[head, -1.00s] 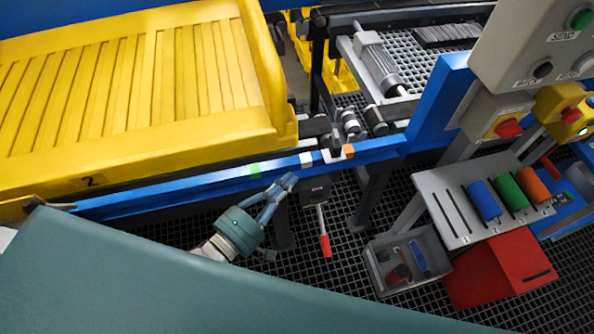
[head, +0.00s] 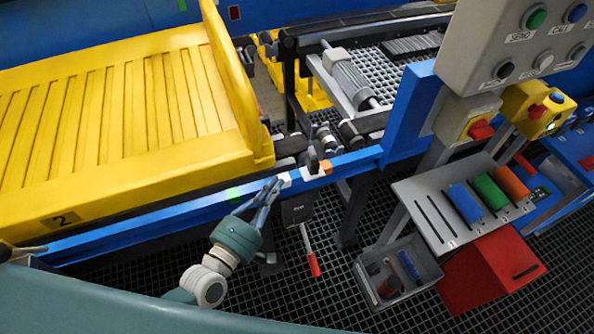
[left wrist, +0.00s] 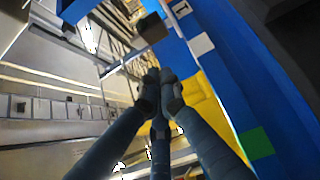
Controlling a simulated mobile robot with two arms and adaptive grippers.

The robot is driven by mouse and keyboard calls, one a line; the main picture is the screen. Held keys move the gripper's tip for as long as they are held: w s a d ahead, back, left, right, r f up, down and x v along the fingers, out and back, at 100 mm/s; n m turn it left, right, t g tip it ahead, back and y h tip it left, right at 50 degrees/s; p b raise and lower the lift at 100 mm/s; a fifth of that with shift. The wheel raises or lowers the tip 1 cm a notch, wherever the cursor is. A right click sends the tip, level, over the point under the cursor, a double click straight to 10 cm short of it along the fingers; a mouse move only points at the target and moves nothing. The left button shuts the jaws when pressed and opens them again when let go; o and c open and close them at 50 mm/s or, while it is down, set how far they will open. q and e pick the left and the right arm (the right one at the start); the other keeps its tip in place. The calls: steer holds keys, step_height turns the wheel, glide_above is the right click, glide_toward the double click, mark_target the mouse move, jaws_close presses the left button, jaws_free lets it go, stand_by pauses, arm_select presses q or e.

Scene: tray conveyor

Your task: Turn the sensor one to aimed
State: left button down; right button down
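The sensor, a small dark block on a pale bracket (head: 313,161), stands on the blue rail (head: 150,218). An orange mark (head: 326,167) is just to its right and a white mark (head: 285,180) to its left; a green mark (head: 235,194) is farther left.
A dark box with a red-handled lever (head: 312,264) hangs below the rail. A yellow tray (head: 250,125) lies behind. At right are a button panel (head: 500,40), a slotted rack with coloured cylinders (head: 412,195), a grey bin (head: 432,265) and a red box (head: 490,272).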

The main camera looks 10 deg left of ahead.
mark_target(308, 164)
arm_select(q)
steer(key=shift+w+d+p, duration=0.65)
steer(key=shift+w+d, duration=1.8)
steer(key=shift+w, duration=0.05)
steer(key=shift+d, duration=0.6)
